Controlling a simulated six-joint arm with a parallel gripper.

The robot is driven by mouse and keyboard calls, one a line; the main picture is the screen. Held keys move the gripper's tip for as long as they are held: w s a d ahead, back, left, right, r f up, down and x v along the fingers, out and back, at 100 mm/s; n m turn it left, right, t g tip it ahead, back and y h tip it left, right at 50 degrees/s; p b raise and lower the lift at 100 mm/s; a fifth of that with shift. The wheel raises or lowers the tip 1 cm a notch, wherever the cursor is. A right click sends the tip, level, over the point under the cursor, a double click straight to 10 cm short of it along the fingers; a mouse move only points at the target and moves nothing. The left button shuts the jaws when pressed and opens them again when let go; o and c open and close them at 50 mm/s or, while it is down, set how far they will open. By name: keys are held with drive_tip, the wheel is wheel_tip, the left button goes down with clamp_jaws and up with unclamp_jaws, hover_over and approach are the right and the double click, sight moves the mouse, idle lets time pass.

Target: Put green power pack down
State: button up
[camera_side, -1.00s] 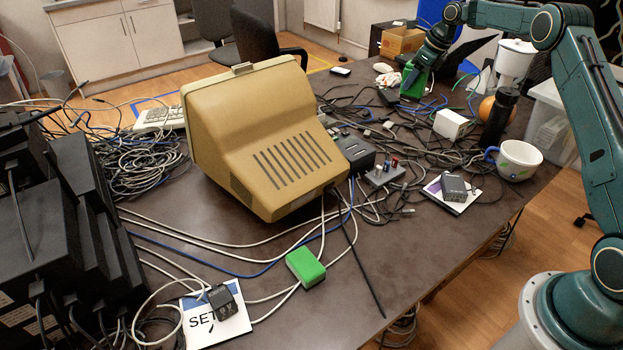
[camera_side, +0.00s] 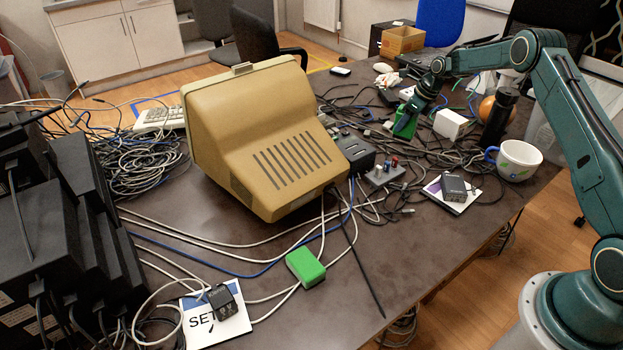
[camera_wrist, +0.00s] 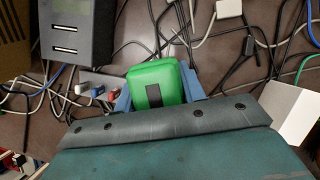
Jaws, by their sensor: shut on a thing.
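A green power pack (camera_wrist: 158,86) with a dark patch on its face sits between the blue fingers of my gripper (camera_wrist: 160,94) in the wrist view. In the side view my gripper (camera_side: 408,115) points down over the cluttered back right part of the table, shut on the green pack (camera_side: 403,125). I cannot tell whether the pack touches the cables or table below. Another green block (camera_side: 305,267) lies apart near the front of the table.
A dark box (camera_wrist: 78,30) and a small box with coloured knobs (camera_side: 385,172) are close by. A white box (camera_side: 452,124) stands to the right, with a black cylinder (camera_side: 497,118) and mug (camera_side: 518,160) beyond. Loose cables cover this area; the tan monitor (camera_side: 260,140) stands left.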

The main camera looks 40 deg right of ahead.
sight(401, 137)
drive_tip(key=shift+f, duration=0.95)
drive_tip(key=shift+f, duration=2.15)
drive_tip(key=shift+f, duration=0.15)
drive_tip(key=o, duration=1.2)
drive_tip(key=shift+o, duration=0.2)
drive_tip(key=v, duration=1.2)
